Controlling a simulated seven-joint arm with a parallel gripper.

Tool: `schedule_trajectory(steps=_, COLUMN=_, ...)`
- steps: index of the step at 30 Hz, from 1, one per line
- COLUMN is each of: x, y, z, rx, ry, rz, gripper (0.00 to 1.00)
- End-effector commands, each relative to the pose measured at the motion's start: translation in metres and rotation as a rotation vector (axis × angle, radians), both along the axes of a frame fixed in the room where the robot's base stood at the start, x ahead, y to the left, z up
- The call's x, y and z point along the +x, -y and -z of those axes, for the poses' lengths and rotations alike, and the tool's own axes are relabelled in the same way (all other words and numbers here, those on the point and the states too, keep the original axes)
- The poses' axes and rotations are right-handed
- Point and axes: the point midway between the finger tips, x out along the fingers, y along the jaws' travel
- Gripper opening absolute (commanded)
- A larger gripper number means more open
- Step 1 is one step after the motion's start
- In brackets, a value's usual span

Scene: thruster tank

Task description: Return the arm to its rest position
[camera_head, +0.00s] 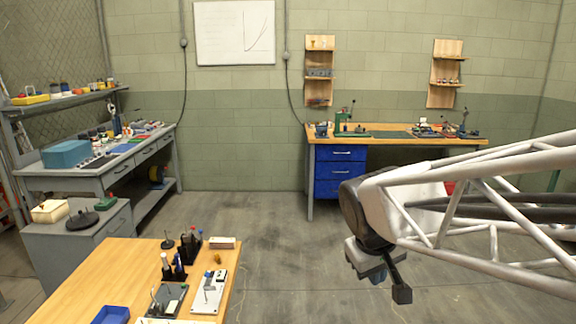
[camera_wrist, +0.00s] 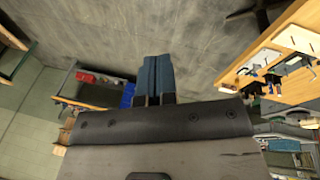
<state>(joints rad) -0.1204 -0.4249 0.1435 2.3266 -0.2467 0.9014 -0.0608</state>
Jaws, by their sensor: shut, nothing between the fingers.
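My gripper (camera_wrist: 159,76) shows in the wrist view with its two blue fingers pressed together and nothing between them. In the head view my white truss arm reaches in from the right, and the dark wrist end (camera_head: 376,262) hangs over bare floor. The gripper is apart from the wooden table and touches nothing.
A wooden table (camera_head: 90,270) with small fixtures and a blue bin (camera_head: 111,315) stands at the front left. Grey benches (camera_head: 100,175) line the left wall. A workbench with blue drawers (camera_head: 340,172) stands at the back. The floor (camera_head: 285,240) between is clear.

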Motion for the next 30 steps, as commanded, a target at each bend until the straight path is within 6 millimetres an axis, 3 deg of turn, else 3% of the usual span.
schedule_trajectory(steps=9, x=-0.084, y=0.018, z=0.007, rx=0.138, ry=0.020, rz=0.190, gripper=0.00)
schedule_trajectory(steps=15, x=-0.119, y=0.021, z=0.015, rx=0.203, ry=0.030, rz=0.274, gripper=0.00)
schedule_trajectory(steps=21, x=-0.133, y=0.022, z=0.019, rx=0.230, ry=0.032, rz=0.307, gripper=0.00)
schedule_trajectory(steps=30, x=-0.133, y=0.022, z=0.019, rx=0.232, ry=0.032, rz=0.309, gripper=0.00)
